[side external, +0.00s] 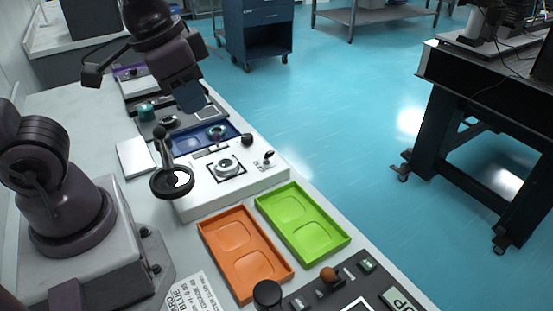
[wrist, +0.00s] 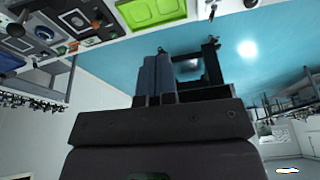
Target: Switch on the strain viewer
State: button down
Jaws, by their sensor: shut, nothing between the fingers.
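The white box (side external: 205,196), which looks like the strain viewer, sits on the bench in the side view. A round dark-rimmed lens on an arm (side external: 172,182) stands at its left side. On its top are a ring-shaped part on a framed square (side external: 228,167), a black knob (side external: 247,139) and a small lever switch (side external: 268,156). I cannot tell the switch's position. My gripper (side external: 190,103) hangs above the bench behind the box, apart from it, with its fingers pointing down. In the wrist view its fingers (wrist: 157,75) are together and empty.
An orange tray (side external: 240,266) and a green tray (side external: 345,240) lie in front of the box. A dark panel with a brown knob (side external: 328,274) is nearer. A blue tray (side external: 180,139) lies behind the box.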

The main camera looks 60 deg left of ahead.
jog(key=w+d+f+m+g+y, duration=0.1)
jog(key=w+f+m+y, duration=0.3)
jog(key=f, duration=0.5)
jog(key=w+d+f+m+g+y, duration=0.2)
jog(key=w+f+m+y, duration=0.2)
jog(key=f, duration=0.5)
jog(key=w+d+f+m+g+y, duration=0.2)
jog(key=w+f+m+y, duration=0.2)
jog(key=f, duration=0.5)
jog(key=shift+w+d+m+y, duration=0.2)
jog(key=shift+w+m+y, duration=0.1)
jog(key=shift+w+m, duration=1.2)
jog(key=w, duration=0.1)
jog(key=w+m+t+y, duration=0.1)
jog(key=w, duration=0.1)
jog(key=shift+f+y, duration=0.2)
jog(key=shift+y, duration=0.1)
jog(key=shift+w+d+r+t+y, duration=0.15)
jog(key=shift+w+r+t+y, duration=0.2)
jog(key=shift+w+r, duration=0.45)
jog(key=shift+r+m, duration=0.35)
jog(key=shift+m, duration=0.05)
jog(key=shift+a, duration=0.25)
